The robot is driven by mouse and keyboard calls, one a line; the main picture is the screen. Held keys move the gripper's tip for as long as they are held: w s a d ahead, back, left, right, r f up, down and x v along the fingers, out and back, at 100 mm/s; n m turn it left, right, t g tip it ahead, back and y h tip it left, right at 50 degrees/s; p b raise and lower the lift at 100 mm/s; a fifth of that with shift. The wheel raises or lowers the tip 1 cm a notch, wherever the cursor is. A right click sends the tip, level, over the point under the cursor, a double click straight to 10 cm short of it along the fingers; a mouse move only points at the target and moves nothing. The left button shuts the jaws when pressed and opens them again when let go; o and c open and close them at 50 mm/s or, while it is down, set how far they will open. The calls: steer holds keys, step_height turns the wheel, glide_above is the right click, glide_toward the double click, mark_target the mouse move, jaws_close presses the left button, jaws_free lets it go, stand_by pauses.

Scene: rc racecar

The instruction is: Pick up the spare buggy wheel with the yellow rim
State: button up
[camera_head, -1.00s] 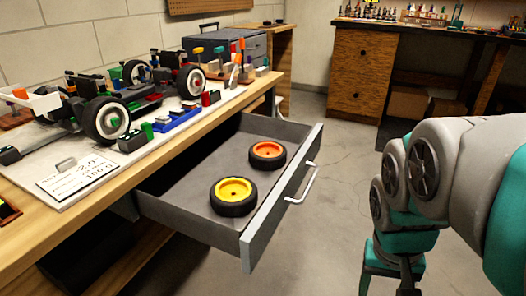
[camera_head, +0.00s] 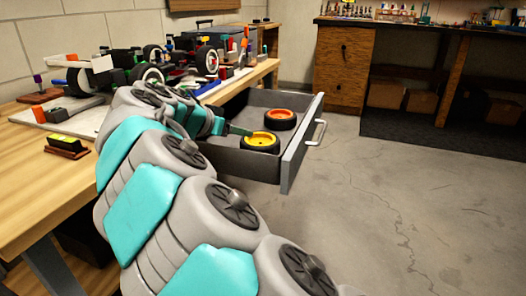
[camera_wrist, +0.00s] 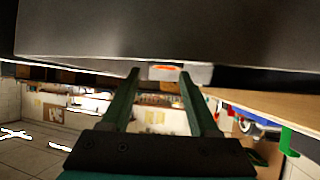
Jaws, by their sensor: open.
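The wheel with the yellow rim (camera_head: 262,142) lies flat in the open grey drawer (camera_head: 290,168), near its front side in the head view. A second wheel, with an orange rim (camera_head: 281,115), lies behind it. My gripper (camera_head: 247,132) is over the drawer, its dark green fingers pointing right at the upper left edge of the yellow-rimmed wheel. Whether they touch it cannot be told. In the wrist view my gripper (camera_wrist: 160,75) is open, fingers apart, with a small orange strip (camera_wrist: 163,68) showing between the tips. The yellow rim is not discernible there.
The workbench (camera_head: 35,195) runs along the left, with the buggy (camera_head: 150,72) and loose parts on it. The drawer front has a metal handle (camera_head: 316,132). The concrete floor (camera_head: 430,200) at right is clear, with a wooden cabinet (camera_head: 342,70) behind.

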mark_target(243, 138)
steer(key=shift+w+a+f, duration=0.1)
steer(key=shift+a+f, duration=0.2)
steer(key=shift+a, duration=0.2)
steer(key=shift+w+a+f, duration=0.1)
steer(key=shift+a+f, duration=0.2)
steer(key=shift+a, duration=0.2)
steer(key=shift+w+a+f, duration=0.2)
steer(key=shift+f, duration=0.05)
steer(key=x, duration=0.7)
steer(key=shift+w+d+r, duration=0.1)
steer(key=shift+w+r, duration=0.2)
steer(key=shift+w, duration=0.05)
jaws_close()
